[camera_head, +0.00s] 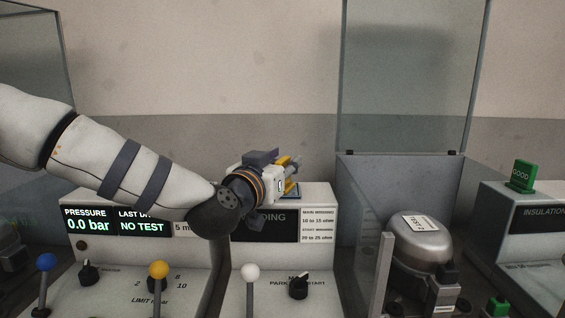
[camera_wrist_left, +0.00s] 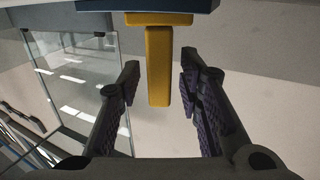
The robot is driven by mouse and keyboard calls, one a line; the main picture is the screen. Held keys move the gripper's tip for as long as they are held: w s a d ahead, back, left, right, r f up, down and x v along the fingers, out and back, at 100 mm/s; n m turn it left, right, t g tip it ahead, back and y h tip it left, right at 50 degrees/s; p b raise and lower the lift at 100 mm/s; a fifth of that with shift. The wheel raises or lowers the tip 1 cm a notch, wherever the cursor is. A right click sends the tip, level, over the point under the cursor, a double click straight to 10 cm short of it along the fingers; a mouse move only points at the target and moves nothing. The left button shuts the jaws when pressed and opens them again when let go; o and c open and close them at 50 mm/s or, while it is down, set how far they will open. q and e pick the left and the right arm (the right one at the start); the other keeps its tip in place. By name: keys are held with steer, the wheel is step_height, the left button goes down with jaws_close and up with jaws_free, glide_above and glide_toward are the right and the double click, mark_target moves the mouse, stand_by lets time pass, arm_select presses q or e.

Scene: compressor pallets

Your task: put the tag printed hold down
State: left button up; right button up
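A yellow tag (camera_wrist_left: 158,72) with a plain stem stands between the fingers of my left gripper (camera_wrist_left: 159,63) in the left wrist view. A gap shows on each side of the stem, so the fingers are open and not touching it. A dark blue piece (camera_wrist_left: 180,5) shows at the yellow part's wide end. No print on the yellow tag is readable. My right gripper is out of view.
A compressor (camera_head: 420,243) with a label sits in a bay with a raised clear cover (camera_head: 408,75) to the right. A green GOOD tag (camera_head: 522,176) stands on the insulation tester (camera_head: 525,225). A pressure panel (camera_head: 120,222) and several lever knobs stand at the left front.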

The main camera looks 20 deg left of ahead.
arm_select(q)
steer(key=shift+r, duration=0.2)
steer(key=s, duration=0.3)
steer(key=s+p, duration=0.1)
steer(key=s, duration=0.1)
steer(key=shift+s+a+r, duration=0.2)
steer(key=shift+a+r, duration=0.1)
steer(key=shift+r, duration=0.05)
steer(key=s, duration=0.6)
steer(key=shift+s+a+f, duration=0.25)
steer(key=shift+a+f, duration=0.15)
steer(key=shift+f, duration=0.05)
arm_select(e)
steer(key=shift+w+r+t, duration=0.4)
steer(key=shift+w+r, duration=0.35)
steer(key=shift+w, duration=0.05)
